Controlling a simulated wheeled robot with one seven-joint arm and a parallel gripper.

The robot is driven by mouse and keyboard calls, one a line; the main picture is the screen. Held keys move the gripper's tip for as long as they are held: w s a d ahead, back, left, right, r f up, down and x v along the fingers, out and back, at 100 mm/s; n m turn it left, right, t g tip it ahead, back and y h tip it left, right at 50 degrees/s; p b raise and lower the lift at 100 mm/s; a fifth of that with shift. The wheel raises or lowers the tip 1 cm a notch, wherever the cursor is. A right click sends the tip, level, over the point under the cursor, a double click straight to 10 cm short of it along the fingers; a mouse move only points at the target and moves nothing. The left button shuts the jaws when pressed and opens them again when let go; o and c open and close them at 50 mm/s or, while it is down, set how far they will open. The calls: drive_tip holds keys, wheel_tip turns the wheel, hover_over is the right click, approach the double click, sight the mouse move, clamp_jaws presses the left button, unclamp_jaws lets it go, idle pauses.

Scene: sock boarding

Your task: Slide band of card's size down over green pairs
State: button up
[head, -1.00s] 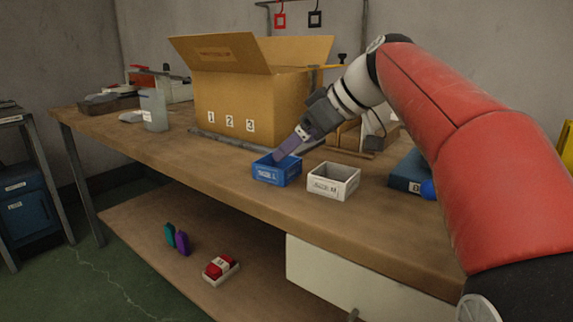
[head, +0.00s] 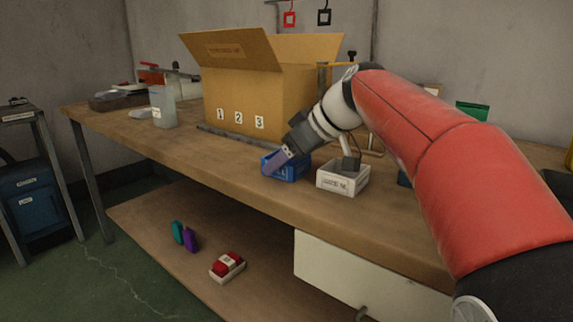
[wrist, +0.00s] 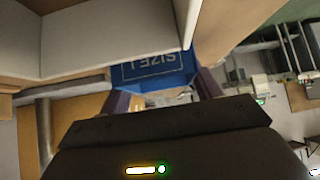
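My gripper (head: 275,164) is low at the front of the blue bin (head: 298,173), overlapping its left side in the head view. In the wrist view its two purple fingers (wrist: 164,95) are apart, with the blue bin (wrist: 155,66) and its "SIZE L" label showing behind and between them. I cannot tell whether they touch the bin. I see no band held. Two teal and purple rolled pieces stand on the lower shelf: the teal one (head: 178,232) and the purple one (head: 190,239). A green object (head: 473,110) shows at the back right, partly hidden by my arm. No size card is readable.
A white bin (head: 342,181) stands right of the blue one. A big open carton (head: 258,95) numbered 1, 2, 3 is behind. A white tray (head: 229,270) on the lower shelf holds a banded red pair (head: 227,260). The bench (head: 180,155) is clear at front left.

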drive_tip(key=c, duration=0.4)
wheel_tip(320, 180, up, 20)
drive_tip(key=p, duration=0.8)
drive_tip(key=shift+d, duration=0.1)
